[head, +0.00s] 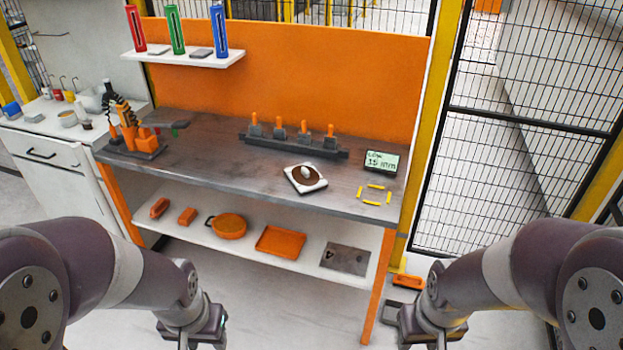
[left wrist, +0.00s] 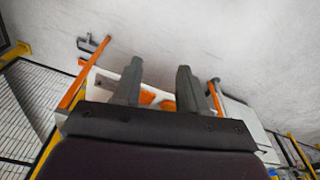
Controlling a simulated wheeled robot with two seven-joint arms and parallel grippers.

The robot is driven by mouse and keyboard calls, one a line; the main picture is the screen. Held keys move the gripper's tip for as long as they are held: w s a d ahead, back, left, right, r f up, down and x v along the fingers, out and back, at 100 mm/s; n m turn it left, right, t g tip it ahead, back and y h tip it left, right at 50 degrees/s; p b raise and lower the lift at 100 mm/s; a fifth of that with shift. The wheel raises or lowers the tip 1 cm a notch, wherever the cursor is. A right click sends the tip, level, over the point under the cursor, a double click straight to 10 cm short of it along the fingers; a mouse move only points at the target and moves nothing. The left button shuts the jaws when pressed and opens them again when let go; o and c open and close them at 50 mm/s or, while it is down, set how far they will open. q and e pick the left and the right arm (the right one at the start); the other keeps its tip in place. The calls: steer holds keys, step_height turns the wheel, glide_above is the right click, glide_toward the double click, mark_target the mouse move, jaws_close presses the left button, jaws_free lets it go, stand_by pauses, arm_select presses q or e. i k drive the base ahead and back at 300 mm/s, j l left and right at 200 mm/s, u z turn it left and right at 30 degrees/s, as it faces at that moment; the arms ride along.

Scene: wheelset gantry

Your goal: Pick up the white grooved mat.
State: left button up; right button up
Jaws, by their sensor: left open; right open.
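The white mat (head: 318,185) lies on the grey workbench top, right of the middle. It is a small white square with a brown round piece on it and a small pale rounded object on top; its grooves are too small to make out. My left gripper (head: 205,337) hangs low in front of the bench, well apart from the mat. In the left wrist view, its two fingers (left wrist: 158,82) are apart with nothing between them. My right gripper (head: 426,335) is low at the right, open and away from the mat. The left wrist view does not show the mat.
On the bench stand a dark rack with orange-topped pegs (head: 293,140), a small display (head: 382,162), a yellow-marked square (head: 375,194) and an orange-black fixture (head: 135,138). The lower shelf (head: 205,243) holds an orange pan and trays. A mesh fence stands right.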

mark_target(305, 178)
steer(key=i+j+z, duration=0.15)
steer(key=z, duration=0.3)
steer(key=i+j+z, duration=0.25)
steer(key=z, duration=0.2)
steer(key=i+j+z, duration=0.15)
steer(key=j+z, duration=0.15)
steer(key=z, duration=0.2)
steer(key=i+j+z, duration=0.1)
steer(key=j, duration=0.5)
steer(key=i+j, duration=0.2)
steer(key=j, duration=0.35)
steer(key=i+j+z, duration=0.15)
steer(key=j, duration=1.05)
steer(key=i+z, duration=0.05)
